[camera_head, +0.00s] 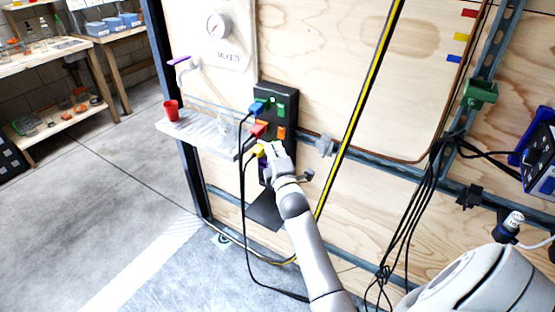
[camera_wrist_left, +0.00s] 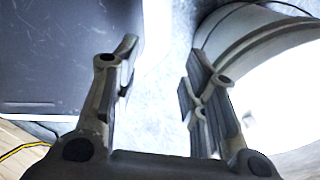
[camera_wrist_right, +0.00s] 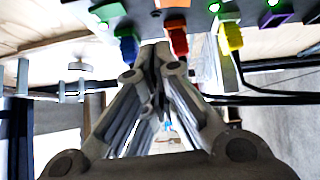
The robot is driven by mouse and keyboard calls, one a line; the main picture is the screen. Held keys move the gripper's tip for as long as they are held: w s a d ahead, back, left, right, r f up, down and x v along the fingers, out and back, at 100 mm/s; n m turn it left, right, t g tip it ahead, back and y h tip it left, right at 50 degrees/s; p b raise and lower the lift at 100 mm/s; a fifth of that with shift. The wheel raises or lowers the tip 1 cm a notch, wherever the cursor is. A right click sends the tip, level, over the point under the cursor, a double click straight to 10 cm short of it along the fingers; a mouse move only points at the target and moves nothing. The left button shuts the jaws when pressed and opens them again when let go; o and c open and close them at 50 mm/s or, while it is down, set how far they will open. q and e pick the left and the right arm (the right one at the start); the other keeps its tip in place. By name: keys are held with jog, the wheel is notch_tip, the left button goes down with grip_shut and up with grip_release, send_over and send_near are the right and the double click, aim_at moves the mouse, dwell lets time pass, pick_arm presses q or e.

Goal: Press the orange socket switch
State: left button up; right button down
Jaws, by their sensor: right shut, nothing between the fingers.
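The black socket panel (camera_head: 291,100) is mounted upright on the wooden wall. Its orange switch (camera_head: 281,132) is right of the red plug (camera_head: 258,131). In the right wrist view the orange switch (camera_wrist_right: 173,3) is cut by the top edge, above the red plug (camera_wrist_right: 178,40). My right gripper (camera_head: 272,148) is shut and empty, just below the orange switch in the head view. Its fingertips (camera_wrist_right: 158,62) are close under the red plug in the right wrist view; contact cannot be told. My left gripper (camera_wrist_left: 157,75) is open and empty, outside the head view.
A blue plug (camera_head: 257,108) and a yellow plug (camera_head: 258,150) with black cables sit beside the red one. Green (camera_wrist_right: 108,10) and purple (camera_wrist_right: 275,18) switches flank the orange. A shelf (camera_head: 200,128) with a red cup (camera_head: 171,109) is left of the panel.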

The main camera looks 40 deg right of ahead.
jog(key=shift+r+v, duration=0.2)
jog(key=shift+v, duration=1.1)
jog(key=shift+r+v, duration=0.25)
jog(key=shift+v, duration=1)
jog(key=shift+a, duration=0.1)
